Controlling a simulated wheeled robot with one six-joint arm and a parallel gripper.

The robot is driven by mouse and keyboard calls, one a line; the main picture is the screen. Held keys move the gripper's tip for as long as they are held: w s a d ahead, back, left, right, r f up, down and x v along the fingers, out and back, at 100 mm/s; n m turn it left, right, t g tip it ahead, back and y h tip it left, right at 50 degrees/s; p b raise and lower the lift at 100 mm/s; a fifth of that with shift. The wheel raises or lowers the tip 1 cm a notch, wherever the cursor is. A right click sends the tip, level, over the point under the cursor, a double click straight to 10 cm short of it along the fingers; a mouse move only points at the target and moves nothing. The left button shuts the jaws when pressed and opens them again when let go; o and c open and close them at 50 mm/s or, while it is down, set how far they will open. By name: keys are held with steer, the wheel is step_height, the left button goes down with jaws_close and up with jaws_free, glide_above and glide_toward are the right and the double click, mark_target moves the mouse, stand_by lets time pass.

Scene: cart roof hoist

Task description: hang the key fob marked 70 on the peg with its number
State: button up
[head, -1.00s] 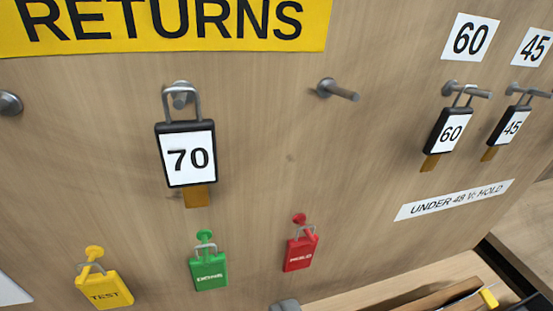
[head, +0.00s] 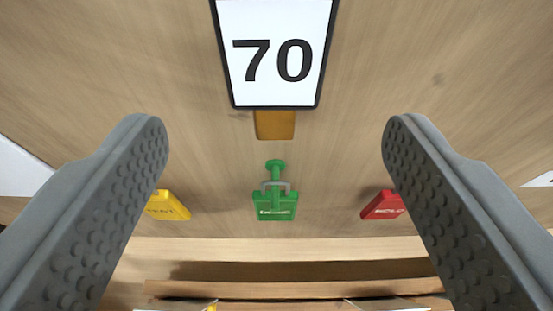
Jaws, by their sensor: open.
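My gripper (head: 272,135) is open, one grey finger at each side. The fob lies between and above the fingertips in the picture, and neither finger appears to touch it. The peg with the number 70 is not in view.
Below the fob, a green tag (head: 275,207) hangs on a green peg. A yellow tag (head: 167,206) shows by the left finger and a red tag (head: 383,206) by the right finger, both partly hidden. A wooden ledge (head: 290,248) runs along the bottom.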

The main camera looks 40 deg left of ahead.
mark_target(274, 73)
steer(key=shift+x, duration=3.1)
steer(key=c, duration=1.2)
steer(key=shift+r, duration=0.4)
steer(key=shift+f+v, duration=0.15)
steer(key=shift+v, duration=1.05)
steer(key=shift+f+v, duration=0.1)
steer(key=shift+v, duration=1.15)
steer(key=shift+d, duration=0.1)
steer(key=shift+s, duration=0.1)
